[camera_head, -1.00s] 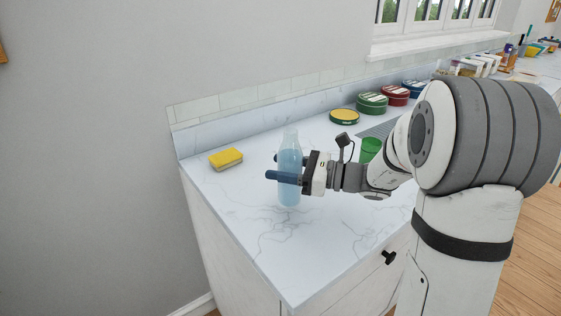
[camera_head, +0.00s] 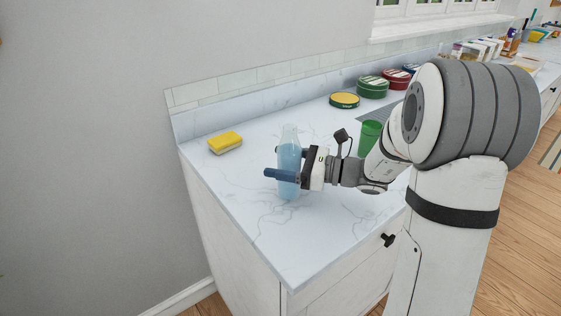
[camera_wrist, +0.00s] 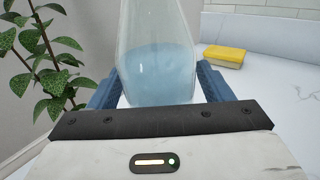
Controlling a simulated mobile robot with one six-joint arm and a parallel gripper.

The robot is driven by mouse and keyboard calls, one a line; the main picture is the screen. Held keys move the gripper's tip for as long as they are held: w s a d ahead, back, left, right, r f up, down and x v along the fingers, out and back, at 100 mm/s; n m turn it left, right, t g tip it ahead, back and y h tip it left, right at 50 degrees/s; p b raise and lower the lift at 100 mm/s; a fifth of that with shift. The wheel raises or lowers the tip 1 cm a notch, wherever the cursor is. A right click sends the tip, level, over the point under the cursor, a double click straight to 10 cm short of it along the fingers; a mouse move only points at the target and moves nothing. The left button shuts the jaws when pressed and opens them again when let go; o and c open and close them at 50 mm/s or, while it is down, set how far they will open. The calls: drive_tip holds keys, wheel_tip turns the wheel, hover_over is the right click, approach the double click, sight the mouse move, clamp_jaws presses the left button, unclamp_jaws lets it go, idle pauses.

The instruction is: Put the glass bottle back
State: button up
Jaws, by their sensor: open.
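The glass bottle (camera_head: 288,160) is clear with pale blue liquid inside. It stands upright on the white marble counter near its left end. My gripper (camera_head: 281,163) is at the bottle with its blue fingers open, one on each side of it. In the wrist view the bottle (camera_wrist: 158,60) fills the space between the two blue fingers (camera_wrist: 160,88). A small gap shows beside the right finger; contact on the left cannot be told.
A yellow sponge (camera_head: 225,142) lies on the counter behind the bottle, to its left. A green cup (camera_head: 369,138) stands behind my wrist. Round tins (camera_head: 372,87) line the back wall. The front left counter (camera_head: 290,245) is clear. A leafy plant (camera_wrist: 42,60) shows in the wrist view.

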drive_tip(key=shift+d+r, duration=0.1)
drive_tip(key=shift+r, duration=0.05)
drive_tip(key=v, duration=1.2)
drive_tip(key=shift+s, duration=0.1)
